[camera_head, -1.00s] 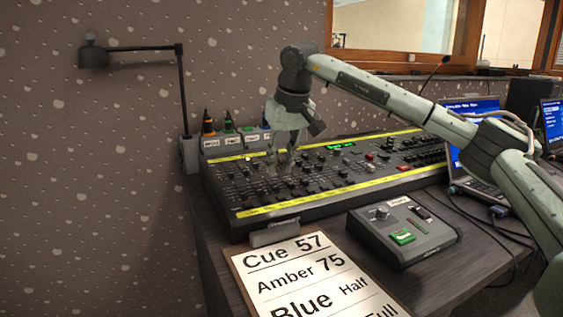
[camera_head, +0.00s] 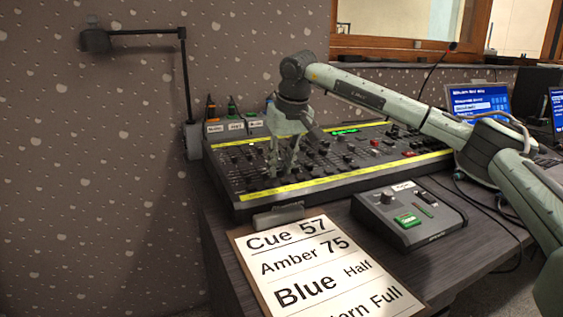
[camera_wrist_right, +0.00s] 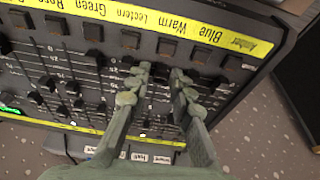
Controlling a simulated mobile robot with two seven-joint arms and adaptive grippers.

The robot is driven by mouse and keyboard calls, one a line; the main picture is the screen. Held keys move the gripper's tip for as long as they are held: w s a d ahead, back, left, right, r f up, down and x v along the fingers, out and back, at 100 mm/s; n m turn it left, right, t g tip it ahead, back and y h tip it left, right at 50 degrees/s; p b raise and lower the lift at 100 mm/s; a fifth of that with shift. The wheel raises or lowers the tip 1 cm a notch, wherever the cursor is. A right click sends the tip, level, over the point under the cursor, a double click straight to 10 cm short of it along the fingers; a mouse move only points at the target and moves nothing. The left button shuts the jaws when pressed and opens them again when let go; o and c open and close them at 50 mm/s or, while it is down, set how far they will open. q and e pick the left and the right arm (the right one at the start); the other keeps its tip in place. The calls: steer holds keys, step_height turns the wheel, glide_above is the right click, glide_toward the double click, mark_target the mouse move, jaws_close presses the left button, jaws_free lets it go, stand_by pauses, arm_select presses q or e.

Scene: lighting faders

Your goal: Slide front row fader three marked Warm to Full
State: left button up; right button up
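The lighting console (camera_head: 215,184) stands on the desk with rows of black faders. In the right wrist view its yellow label strip (camera_wrist_right: 110,14) appears upside down, with Amber, Blue, Warm (camera_wrist_right: 178,25), Lectern and Green readable. My right gripper (camera_head: 282,172) is down at the front rows of the console. In the wrist view its two fingertips (camera_wrist_right: 160,72) stand apart on either side of a black fader cap (camera_wrist_right: 161,76) in line with Warm. Contact with the cap cannot be made out. My left gripper is not in view.
A cue sheet on a clipboard (camera_head: 300,262) lies in front, reading Cue 57, Amber 75, Blue Half and a partly cut line ending in Full. A small control box (camera_head: 410,218) with a green button sits right of it. Neighbouring fader caps (camera_wrist_right: 205,84) stand close beside the fingers.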

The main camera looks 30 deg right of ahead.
steer(key=shift+c, duration=0.4)
jaws_close()
steer(key=shift+w+r+p, duration=0.2)
steer(key=shift+w+p, duration=0.15)
steer(key=shift+p, duration=0.1)
steer(key=shift+w+d+r+p, duration=0.1)
steer(key=shift+w+p, duration=1.05)
steer(key=shift+w, duration=0.1)
steer(key=shift+w+d+r+p, duration=0.1)
steer(key=shift+w+p, duration=1)
steer(key=shift+w, duration=0.15)
steer(key=shift+w+f, duration=0.1)
steer(key=shift+w, duration=0.05)
steer(key=shift+o, duration=0.2)
jaws_free()
step_height(320, 180, up, 2)
steer(key=shift+r+p, duration=0.25)
steer(key=shift+p, duration=0.9)
